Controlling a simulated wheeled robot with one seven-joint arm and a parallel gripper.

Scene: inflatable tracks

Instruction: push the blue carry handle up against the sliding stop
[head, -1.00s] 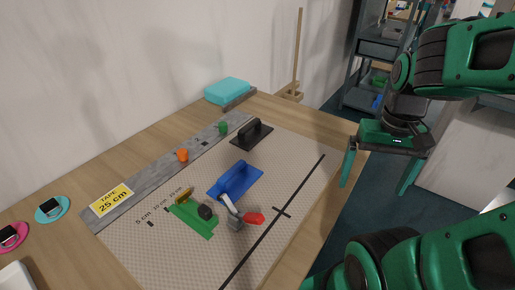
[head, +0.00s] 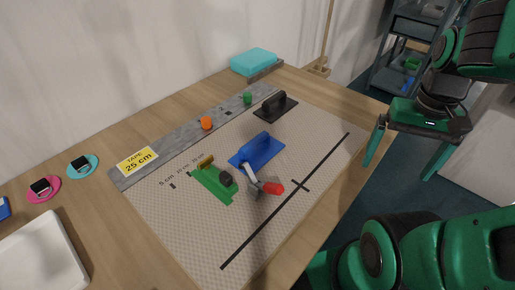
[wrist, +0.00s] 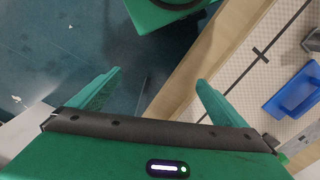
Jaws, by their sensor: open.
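The blue carry handle (head: 257,151) sits on the beige textured mat (head: 310,155), near its middle. In the wrist view part of a blue piece (wrist: 294,92) shows at the right edge. The task's sliding stop may be the green piece (head: 212,184) with a dark knob and yellow part, left of the blue handle; I cannot tell for sure. A metal clamp with a red tip (head: 272,187) lies just in front of the blue handle. My gripper (head: 401,160) is open and empty, off the table's right side and apart from everything on the mat.
A black handle (head: 276,106) stands behind the blue one. A grey strip (head: 180,141) with orange and green knobs runs along the back. A tape card (head: 137,161), coloured discs and a white tray (head: 42,255) are left. The mat's right side is clear.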

